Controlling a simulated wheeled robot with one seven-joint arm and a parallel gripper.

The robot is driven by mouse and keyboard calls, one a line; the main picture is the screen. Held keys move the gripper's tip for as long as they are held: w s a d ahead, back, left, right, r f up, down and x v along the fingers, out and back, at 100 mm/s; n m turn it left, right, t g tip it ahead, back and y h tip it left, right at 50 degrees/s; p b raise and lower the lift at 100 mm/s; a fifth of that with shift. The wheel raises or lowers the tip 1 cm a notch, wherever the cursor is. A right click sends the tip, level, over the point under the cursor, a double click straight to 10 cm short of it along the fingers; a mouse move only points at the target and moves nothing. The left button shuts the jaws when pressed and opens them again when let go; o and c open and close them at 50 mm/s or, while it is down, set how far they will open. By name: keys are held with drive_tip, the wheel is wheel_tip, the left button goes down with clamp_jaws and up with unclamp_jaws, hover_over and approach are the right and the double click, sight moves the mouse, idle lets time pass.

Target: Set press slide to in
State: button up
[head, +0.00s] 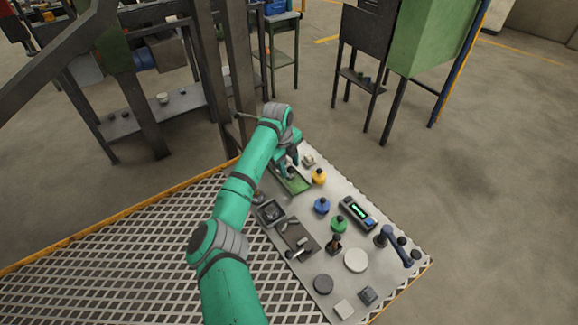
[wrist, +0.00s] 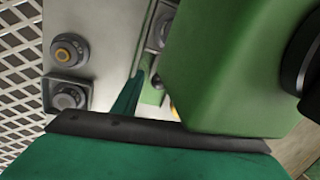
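A green slide-like piece (head: 295,185), probably the press slide, lies at the far left part of the grey panel, partly hidden by my arm. My gripper (head: 290,172) points down right over it. In the wrist view a large green block (wrist: 225,70) with a black round part at its right fills the right side, very close; I cannot tell if it is the slide. A teal finger (wrist: 130,97) of my gripper shows beside it, against the grey panel. The other finger is hidden, so I cannot tell the opening or any contact.
The grey panel (head: 322,283) carries a yellow knob (head: 319,177), a blue knob (head: 322,206), a green knob (head: 338,224), a lit display (head: 358,212) and a blue lever (head: 398,249). The wrist view shows two dials at left. Machine frames stand behind; floor at right is clear.

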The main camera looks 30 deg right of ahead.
wheel_tip(320, 180, up, 10)
drive_tip(key=a, duration=0.2)
drive_tip(key=shift+s+r, duration=0.25)
drive_tip(key=shift+s, duration=0.05)
drive_tip(key=shift+w, duration=0.1)
idle(0.4)
